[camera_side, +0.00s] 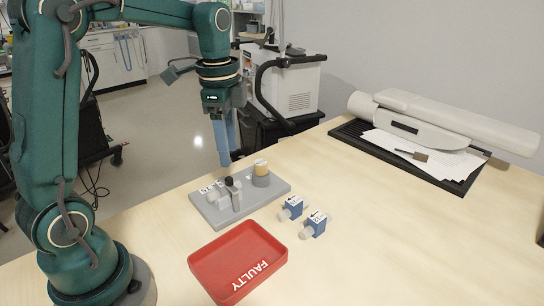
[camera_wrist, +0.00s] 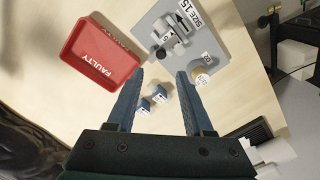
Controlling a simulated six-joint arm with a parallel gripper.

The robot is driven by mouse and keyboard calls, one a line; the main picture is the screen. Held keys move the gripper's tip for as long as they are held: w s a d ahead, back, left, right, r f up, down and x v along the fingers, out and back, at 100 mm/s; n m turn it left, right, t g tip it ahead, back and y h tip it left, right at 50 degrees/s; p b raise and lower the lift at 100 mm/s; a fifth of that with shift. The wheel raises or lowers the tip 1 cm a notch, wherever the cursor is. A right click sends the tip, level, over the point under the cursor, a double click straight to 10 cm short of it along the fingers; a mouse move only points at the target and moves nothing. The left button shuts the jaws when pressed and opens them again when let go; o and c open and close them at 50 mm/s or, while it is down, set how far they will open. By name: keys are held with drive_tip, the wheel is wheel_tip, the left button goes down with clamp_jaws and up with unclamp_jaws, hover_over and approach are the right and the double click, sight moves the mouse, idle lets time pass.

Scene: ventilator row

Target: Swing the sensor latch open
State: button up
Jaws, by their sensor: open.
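The sensor fixture is a grey plate (camera_side: 262,195) on the wooden table; it also shows in the wrist view (camera_wrist: 150,22). On it a light grey latch assembly (camera_side: 235,196) with a dark knob (camera_side: 229,181) stands over or beside a pale sensor body (camera_side: 214,192). I cannot tell the latch's exact position. My gripper (camera_side: 224,162) points down above the plate's back edge, apart from the latch. In the wrist view my gripper (camera_wrist: 160,75) is open, with nothing between its fingers.
Two blue-and-white sensors (camera_side: 291,208) (camera_side: 314,224) lie right of the plate. A red tray (camera_side: 237,260) marked FAULTY is in front. A white device on a black tray (camera_side: 352,133) with papers is at the back right.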

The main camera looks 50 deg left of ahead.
sight(229, 178)
drive_tip(key=shift+s+a+f+g, duration=0.1)
drive_tip(key=shift+a+f+g, duration=0.1)
drive_tip(key=shift+f, duration=0.45)
drive_tip(key=shift+a+f+g, duration=0.1)
drive_tip(key=shift+a+f, duration=0.1)
drive_tip(key=shift+f, duration=2.5)
drive_tip(key=shift+n, duration=0.3)
clamp_jaws()
